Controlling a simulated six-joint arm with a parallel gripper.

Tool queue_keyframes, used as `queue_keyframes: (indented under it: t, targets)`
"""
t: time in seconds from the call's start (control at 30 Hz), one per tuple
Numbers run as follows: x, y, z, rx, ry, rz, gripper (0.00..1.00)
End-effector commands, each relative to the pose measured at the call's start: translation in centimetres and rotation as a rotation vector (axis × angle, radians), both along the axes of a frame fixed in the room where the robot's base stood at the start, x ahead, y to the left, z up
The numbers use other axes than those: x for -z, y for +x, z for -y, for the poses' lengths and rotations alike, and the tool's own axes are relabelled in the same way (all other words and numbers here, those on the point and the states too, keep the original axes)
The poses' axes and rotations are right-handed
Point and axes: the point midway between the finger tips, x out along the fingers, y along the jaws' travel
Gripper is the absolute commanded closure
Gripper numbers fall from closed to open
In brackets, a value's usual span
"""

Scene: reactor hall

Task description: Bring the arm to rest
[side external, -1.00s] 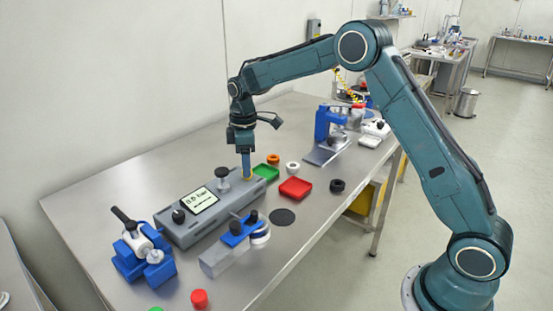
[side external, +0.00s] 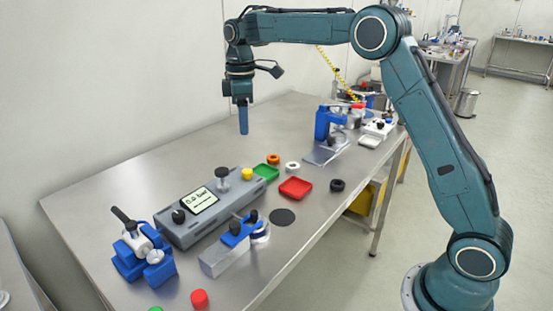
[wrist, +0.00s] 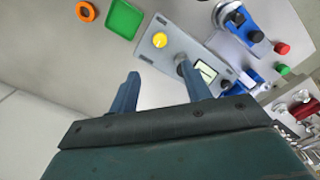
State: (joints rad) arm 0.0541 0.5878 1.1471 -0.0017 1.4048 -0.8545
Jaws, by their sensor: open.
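My gripper (side external: 243,130) hangs above the table, pointing down, well clear of everything below it. The wrist view shows its two blue fingers (wrist: 164,92) spread apart with nothing between them. Below and beyond the fingers is a grey device (side external: 210,205) with a small display (side external: 199,201) and dark knobs. A yellow round piece (side external: 247,174) sits on the end of this device; it also shows in the wrist view (wrist: 160,40). My upper arm is raised and the forearm is about level.
A green tray (side external: 266,172), a red tray (side external: 295,188), an orange ring (side external: 273,159) and a dark ring (side external: 337,185) lie near the device. Blue fixtures stand at the table's front left (side external: 145,255) and far end (side external: 326,122). The air around my gripper is free.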

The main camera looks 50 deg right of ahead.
Motion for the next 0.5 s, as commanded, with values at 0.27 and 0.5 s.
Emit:
queue_keyframes:
  t: [0.27, 0.5]
  targets:
    - [-0.05, 0.0, 0.0, 0.0, 0.0, 0.0, 0.52]
    - [-0.76, -0.68, -0.11, 0.017, 0.0, 0.011, 0.52]
